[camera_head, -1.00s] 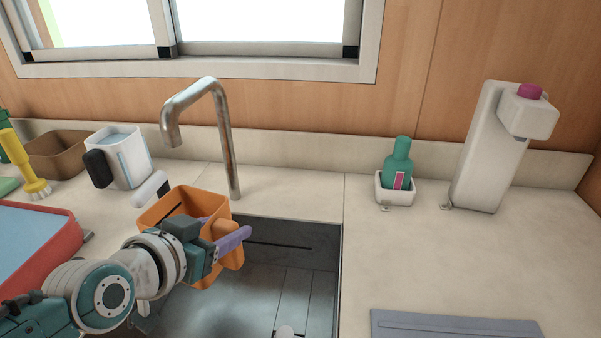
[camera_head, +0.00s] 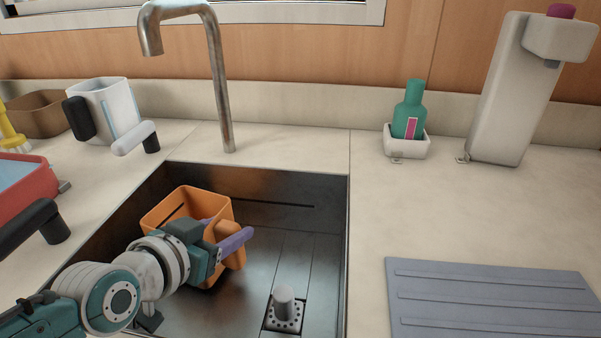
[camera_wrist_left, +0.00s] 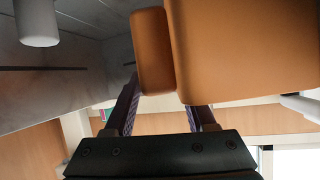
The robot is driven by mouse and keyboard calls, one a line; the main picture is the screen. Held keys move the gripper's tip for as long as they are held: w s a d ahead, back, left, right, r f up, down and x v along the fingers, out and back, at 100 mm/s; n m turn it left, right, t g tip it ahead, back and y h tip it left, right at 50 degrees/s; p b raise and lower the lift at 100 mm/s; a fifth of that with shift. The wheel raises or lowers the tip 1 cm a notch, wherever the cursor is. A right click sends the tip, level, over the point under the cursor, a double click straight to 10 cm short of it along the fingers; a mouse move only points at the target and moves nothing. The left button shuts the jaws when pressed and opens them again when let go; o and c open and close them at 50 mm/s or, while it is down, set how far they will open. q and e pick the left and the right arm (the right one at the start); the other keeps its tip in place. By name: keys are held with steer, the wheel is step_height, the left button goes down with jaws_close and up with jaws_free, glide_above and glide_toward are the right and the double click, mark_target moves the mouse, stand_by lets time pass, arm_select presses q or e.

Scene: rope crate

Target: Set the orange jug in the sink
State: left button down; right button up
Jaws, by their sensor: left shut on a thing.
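The orange jug (camera_head: 188,203) is an open-topped square container with a handle on its right side. My left gripper (camera_head: 236,240) is shut on the jug's handle, its purple fingers around it. In the left wrist view the jug (camera_wrist_left: 245,50) fills the upper right, with its handle (camera_wrist_left: 152,50) between my fingers (camera_wrist_left: 165,105). The jug is roughly upright within the opening of the dark metal sink (camera_head: 290,188). The gripper hides part of it, and I cannot tell whether its base touches the sink floor. My right gripper is not in view.
A grey drain plug (camera_head: 284,302) stands on the sink floor, right of the jug. The faucet (camera_head: 222,90) rises behind the sink. A white jug (camera_head: 108,105) stands back left, a green bottle (camera_head: 409,112) back right. A grey ribbed mat (camera_head: 490,300) lies right.

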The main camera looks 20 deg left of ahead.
arm_select(q)
steer(key=shift+f+b, duration=0.6)
steer(key=shift+f, duration=0.25)
stand_by(0.4)
steer(key=shift+c, duration=0.7)
jaws_free()
step_height(320, 180, up, 8)
steer(key=p, duration=0.4)
steer(key=shift+f, duration=0.15)
step_height(320, 180, up, 12)
steer(key=p, duration=0.4)
